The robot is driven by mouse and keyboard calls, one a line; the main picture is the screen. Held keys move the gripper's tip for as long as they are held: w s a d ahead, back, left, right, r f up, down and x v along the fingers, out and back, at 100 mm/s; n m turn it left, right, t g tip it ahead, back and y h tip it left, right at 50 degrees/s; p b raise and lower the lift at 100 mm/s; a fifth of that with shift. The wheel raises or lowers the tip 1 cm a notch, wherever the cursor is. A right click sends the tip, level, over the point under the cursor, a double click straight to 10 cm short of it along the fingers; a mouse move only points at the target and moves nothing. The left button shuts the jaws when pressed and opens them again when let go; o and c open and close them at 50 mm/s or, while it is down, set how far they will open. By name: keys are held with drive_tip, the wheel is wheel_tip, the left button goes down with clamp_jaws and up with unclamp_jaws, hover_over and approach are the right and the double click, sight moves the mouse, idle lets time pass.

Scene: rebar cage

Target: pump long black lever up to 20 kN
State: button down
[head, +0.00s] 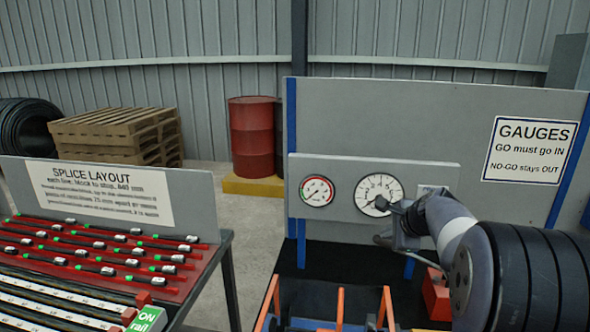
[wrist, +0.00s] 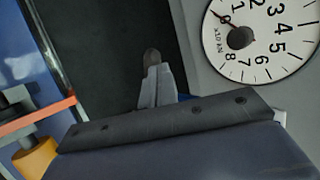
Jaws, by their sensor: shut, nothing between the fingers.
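I cannot make out the long black lever in either view. My gripper (wrist: 152,58) is shut and empty in the wrist view, its tips over a dark surface. In the head view my arm comes from the right and its end is in front of the gauge panel, partly covering it. A large white dial (head: 370,188) is on that panel; it also shows in the wrist view (wrist: 298,62), turned, its needle toward upper left. A small red-rimmed gauge (head: 317,191) is left of it.
An orange frame (head: 341,308) stands below the panel; an orange bar (wrist: 40,120) and a yellow-orange cylinder (wrist: 35,160) show in the wrist view. A splice layout table (head: 228,262) with red racks stands left. Bare floor (head: 257,232) lies between the table and the panel.

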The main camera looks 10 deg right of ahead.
idle(0.4)
drive_tip(key=shift+a+f+b, duration=0.25)
drive_tip(key=shift+f+b, duration=0.1)
drive_tip(key=shift+f, duration=0.4)
drive_tip(key=shift+w+a+f+b, duration=0.15)
drive_tip(key=shift+a+f+b, duration=0.2)
drive_tip(key=shift+f, duration=0.2)
drive_tip(key=shift+a+f+b, duration=0.15)
drive_tip(key=shift+f+b, duration=0.3)
drive_tip(key=shift+f, duration=0.3)
drive_tip(key=shift+w+a+f+b, duration=0.1)
drive_tip(key=shift+a+f+b, duration=0.1)
drive_tip(key=shift+f+b, duration=0.3)
drive_tip(key=shift+f, duration=0.1)
